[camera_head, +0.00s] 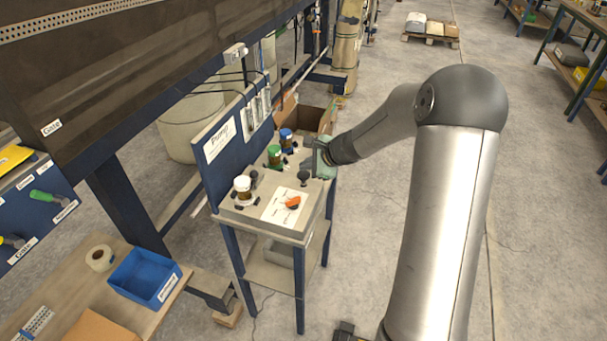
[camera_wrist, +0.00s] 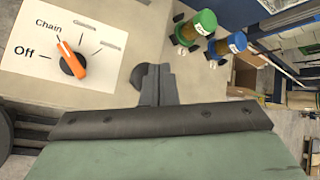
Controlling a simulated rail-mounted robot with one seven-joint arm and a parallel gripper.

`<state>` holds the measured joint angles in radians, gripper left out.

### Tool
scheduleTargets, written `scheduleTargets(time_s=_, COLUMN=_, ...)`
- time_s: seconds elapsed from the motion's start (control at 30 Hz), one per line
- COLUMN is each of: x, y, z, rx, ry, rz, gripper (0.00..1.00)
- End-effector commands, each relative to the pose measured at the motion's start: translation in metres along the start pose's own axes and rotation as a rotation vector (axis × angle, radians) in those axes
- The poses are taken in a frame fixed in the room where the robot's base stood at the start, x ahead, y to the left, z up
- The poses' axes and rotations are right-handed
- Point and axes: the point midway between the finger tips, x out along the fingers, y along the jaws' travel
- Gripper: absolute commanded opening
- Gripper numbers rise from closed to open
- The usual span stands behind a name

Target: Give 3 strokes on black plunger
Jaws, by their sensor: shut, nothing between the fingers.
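The black plunger (camera_head: 304,175) has a round knob and stands on the top of the pump stand (camera_head: 240,209), at the right edge behind the orange switch. In the wrist view a dark rounded knob, which looks like the plunger (camera_wrist: 138,76), shows just left of my fingertips and is partly hidden by them. My gripper (camera_head: 316,160) is over the stand's right side, close to the plunger. In the wrist view my gripper's fingers (camera_wrist: 158,80) are together and empty. I cannot tell whether they touch the knob.
An orange switch (camera_head: 292,202) sits on a white label with "Chain" and "Off". White (camera_head: 243,187), green (camera_head: 274,154) and blue (camera_head: 286,138) capped jars line the stand's left side. A blue "Pump" panel (camera_head: 224,145) rises behind them.

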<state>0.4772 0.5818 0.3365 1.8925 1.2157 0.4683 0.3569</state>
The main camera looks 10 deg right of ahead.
Motion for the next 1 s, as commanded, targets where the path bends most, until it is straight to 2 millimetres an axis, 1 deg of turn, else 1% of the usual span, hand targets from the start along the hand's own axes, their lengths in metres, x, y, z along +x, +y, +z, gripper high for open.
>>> scheduleTargets(time_s=0.17, x=0.0053, y=0.0037, z=-0.0038, rx=-0.001, ry=0.0, rz=0.0, gripper=0.0)
scheduleTargets(time_s=1.0, x=0.008, y=0.0058, z=-0.0057, rx=0.0, ry=0.0, rz=0.0, gripper=0.0)
